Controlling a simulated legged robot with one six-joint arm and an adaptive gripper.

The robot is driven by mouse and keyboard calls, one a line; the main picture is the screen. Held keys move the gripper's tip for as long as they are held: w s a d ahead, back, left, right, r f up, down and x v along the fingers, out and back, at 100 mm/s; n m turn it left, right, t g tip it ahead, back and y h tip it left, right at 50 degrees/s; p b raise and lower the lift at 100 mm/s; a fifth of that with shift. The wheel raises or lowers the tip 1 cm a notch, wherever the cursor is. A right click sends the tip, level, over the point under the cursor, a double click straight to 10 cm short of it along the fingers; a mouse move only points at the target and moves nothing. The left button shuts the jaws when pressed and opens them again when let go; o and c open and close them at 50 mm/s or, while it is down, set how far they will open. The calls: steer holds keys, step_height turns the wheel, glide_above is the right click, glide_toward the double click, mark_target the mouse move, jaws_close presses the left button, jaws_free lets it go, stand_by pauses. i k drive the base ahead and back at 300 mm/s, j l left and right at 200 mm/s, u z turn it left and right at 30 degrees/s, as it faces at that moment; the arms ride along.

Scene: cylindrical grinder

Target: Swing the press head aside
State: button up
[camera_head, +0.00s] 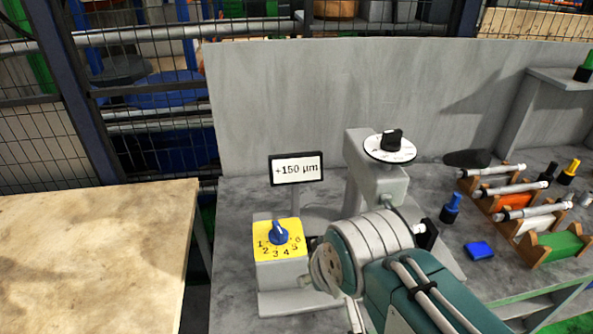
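The press head (375,182) is a light grey block on a grey machine stand, near the middle of the view. A white round dial (390,149) with a black knob sits on its top. My arm's ribbed wrist is in front of the machine and covers its lower part. A small black piece (427,236) shows right of the wrist; I cannot tell what it belongs to. My gripper's fingers cannot be made out. I cannot see whether they touch the press head.
A rack of rollers (531,215) and a blue block (479,249) lie right. A grey panel (300,90) closes the back. A wooden table (95,250) is left.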

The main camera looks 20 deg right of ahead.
mark_target(381, 188)
steer(key=k+l+z, duration=0.2)
steer(key=k, duration=0.3)
steer(key=k+l+z, duration=0.2)
steer(key=k+l, duration=0.2)
